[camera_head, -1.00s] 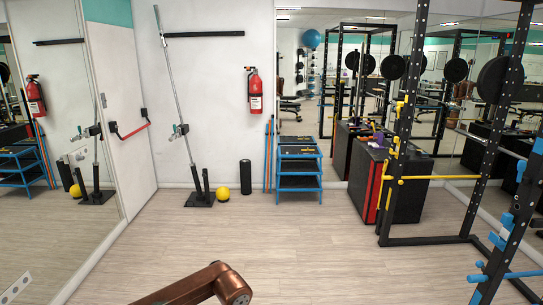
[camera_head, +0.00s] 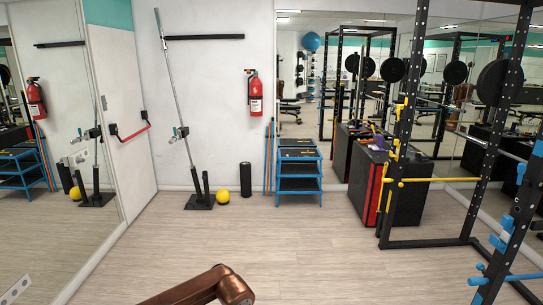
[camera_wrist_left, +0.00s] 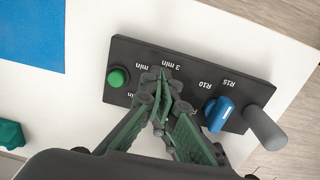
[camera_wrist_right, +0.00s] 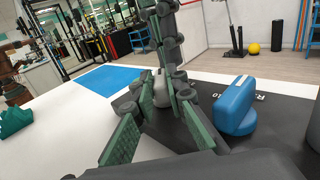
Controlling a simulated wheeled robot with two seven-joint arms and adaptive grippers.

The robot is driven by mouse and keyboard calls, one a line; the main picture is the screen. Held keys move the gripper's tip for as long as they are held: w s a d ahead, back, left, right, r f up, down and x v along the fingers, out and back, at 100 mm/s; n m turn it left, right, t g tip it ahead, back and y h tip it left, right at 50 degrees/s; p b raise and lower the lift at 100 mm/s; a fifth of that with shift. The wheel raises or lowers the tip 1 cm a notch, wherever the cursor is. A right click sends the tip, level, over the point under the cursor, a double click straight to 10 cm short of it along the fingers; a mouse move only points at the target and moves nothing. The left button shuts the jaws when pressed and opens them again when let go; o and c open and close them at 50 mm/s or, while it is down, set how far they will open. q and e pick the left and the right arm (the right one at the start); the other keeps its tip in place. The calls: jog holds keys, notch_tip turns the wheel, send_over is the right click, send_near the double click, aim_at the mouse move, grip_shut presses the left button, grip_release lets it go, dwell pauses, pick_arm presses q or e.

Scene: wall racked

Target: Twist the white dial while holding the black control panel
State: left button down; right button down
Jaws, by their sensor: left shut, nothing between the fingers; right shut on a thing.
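The black control panel (camera_wrist_left: 190,84) lies on a white tabletop. In the left wrist view it carries a green button (camera_wrist_left: 118,77), a blue knob (camera_wrist_left: 218,113) and a grey cylinder (camera_wrist_left: 264,127). My left gripper (camera_wrist_left: 160,88) is shut and empty, close over the panel by the "3 min" label. In the right wrist view my right gripper (camera_wrist_right: 161,88) is shut on a pale thing that looks like the white dial (camera_wrist_right: 160,94), left of the blue knob (camera_wrist_right: 233,106). The fingers hide most of the dial. Dark gripper links rise just above it.
A blue sheet (camera_wrist_left: 36,30) lies flat on the tabletop, with a green object (camera_wrist_left: 10,134) near its edge. Beyond, the head view shows open wooden floor, a blue shelf cart (camera_head: 298,172), a yellow ball (camera_head: 223,197) and a black rack (camera_head: 393,160).

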pick_arm(q)
jog(key=shift+s+d+f, duration=0.1)
jog(key=shift+s+d, duration=0.25)
jog(key=shift+d, duration=0.95)
jog(key=shift+w+d, duration=0.1)
jog(key=shift+d, duration=0.25)
jog(key=shift+w+d, duration=0.1)
jog(key=shift+w, duration=0.1)
jog(key=shift+w, duration=0.2)
notch_tip(320, 180, up, 6)
dwell(0.3)
